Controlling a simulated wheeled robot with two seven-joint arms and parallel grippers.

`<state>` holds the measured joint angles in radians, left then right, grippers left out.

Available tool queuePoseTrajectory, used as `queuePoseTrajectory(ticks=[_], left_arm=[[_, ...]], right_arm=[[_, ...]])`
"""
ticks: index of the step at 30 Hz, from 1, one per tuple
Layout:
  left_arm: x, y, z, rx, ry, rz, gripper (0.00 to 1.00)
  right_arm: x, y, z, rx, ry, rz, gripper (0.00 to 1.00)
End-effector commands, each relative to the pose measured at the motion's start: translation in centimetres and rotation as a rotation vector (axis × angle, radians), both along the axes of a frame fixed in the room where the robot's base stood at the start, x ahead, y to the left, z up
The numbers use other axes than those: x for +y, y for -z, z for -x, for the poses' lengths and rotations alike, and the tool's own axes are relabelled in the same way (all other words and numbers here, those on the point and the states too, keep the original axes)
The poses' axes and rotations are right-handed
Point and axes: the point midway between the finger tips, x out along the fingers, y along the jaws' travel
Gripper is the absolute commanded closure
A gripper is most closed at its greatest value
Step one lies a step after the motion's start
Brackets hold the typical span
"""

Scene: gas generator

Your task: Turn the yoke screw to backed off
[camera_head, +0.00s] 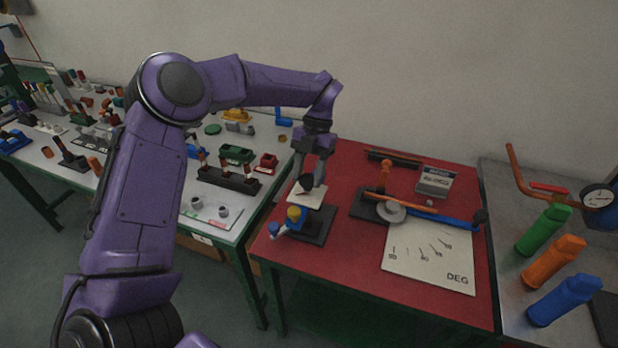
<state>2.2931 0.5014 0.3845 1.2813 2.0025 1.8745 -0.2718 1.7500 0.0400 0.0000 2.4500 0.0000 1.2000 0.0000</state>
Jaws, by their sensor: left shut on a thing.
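My left gripper (308,181) points down over the left part of the red table and is shut on a small dark knob (306,184), which seems to be the yoke screw. The knob sits above a white plate (308,196) on a fixture with a dark base (318,228). A blue part (285,226) with a yellow top (295,213) stands at the front of this fixture. The fingers hide much of the knob, and its turn angle cannot be told. My right gripper is not in view.
Right of the fixture lie a device with orange and blue bars (430,212), a white DEG scale sheet (428,256) and a small grey sign box (436,181). A crowded white table (225,222) is on the left.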

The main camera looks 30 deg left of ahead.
Motion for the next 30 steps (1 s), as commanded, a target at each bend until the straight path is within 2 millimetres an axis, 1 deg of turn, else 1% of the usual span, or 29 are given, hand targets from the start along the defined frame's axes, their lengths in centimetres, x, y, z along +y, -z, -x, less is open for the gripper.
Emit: queuePoseTrajectory(ticks=[1,8,18,24,30], left_arm=[[0.1,0.5,-0.1,-0.005,-0.044,0.003,0.84],[0.3,0.6,0.0,-0.005,-0.261,0.003,0.84],[0.4,0.7,0.1,-0.005,-0.569,0.004,0.84],[0.5,0.5,0.1,-0.006,-0.713,0.003,0.84],[0.5,0.3,0.2,-0.004,-0.81,0.001,0.84]], right_arm=[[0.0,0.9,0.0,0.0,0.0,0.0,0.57],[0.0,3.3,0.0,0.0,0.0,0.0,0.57],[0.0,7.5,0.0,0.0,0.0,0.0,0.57],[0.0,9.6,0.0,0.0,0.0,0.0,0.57],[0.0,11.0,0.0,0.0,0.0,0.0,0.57]])
